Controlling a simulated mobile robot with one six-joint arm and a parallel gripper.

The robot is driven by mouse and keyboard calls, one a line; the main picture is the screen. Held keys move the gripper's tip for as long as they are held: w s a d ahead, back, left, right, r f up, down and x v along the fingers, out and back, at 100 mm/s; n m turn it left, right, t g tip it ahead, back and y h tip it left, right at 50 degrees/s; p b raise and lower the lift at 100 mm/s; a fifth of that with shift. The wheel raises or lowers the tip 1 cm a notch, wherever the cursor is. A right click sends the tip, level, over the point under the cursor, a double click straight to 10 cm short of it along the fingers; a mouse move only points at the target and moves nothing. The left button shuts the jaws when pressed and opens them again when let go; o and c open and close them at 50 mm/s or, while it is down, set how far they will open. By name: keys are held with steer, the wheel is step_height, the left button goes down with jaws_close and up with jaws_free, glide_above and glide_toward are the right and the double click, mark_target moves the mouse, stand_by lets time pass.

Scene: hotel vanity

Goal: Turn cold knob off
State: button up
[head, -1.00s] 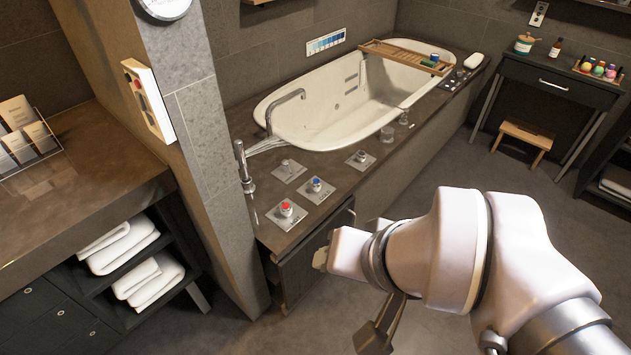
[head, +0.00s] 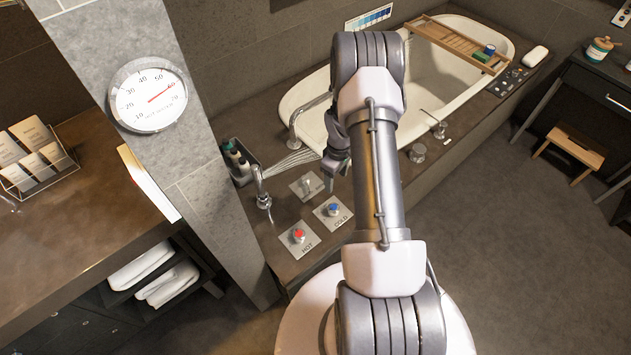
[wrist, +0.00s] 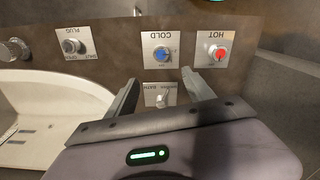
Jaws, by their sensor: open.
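The cold knob (head: 333,210) has a blue cap and sits on a square plate marked COLD on the tub deck. In the wrist view the cold knob (wrist: 161,54) appears upside down, beyond my fingertips and near the middle of the gap between them. My gripper (wrist: 159,82) is open and empty; its fingers point toward the row of knob plates. In the head view my gripper (head: 336,163) is partly hidden by my arm, above the deck behind the cold knob. I cannot tell its exact height above the deck.
The red hot knob (head: 298,234) is beside the cold one. A third knob plate (head: 307,186) lies behind them, its control (wrist: 160,99) between my fingers in the wrist view. A faucet (head: 262,190) and round gauge (head: 148,95) stand left. The bathtub (head: 460,85) is behind.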

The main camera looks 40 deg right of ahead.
mark_target(334, 207)
steer(key=f+b, duration=0.1)
steer(key=f, duration=0.4)
steer(key=f+b, duration=0.2)
steer(key=f, duration=0.4)
steer(key=f+b, duration=0.1)
steer(key=f, duration=0.4)
steer(key=shift+s+a+f+b, duration=0.1)
steer(key=shift+s+f+b, duration=0.2)
steer(key=shift+f+b, duration=0.1)
jaws_close()
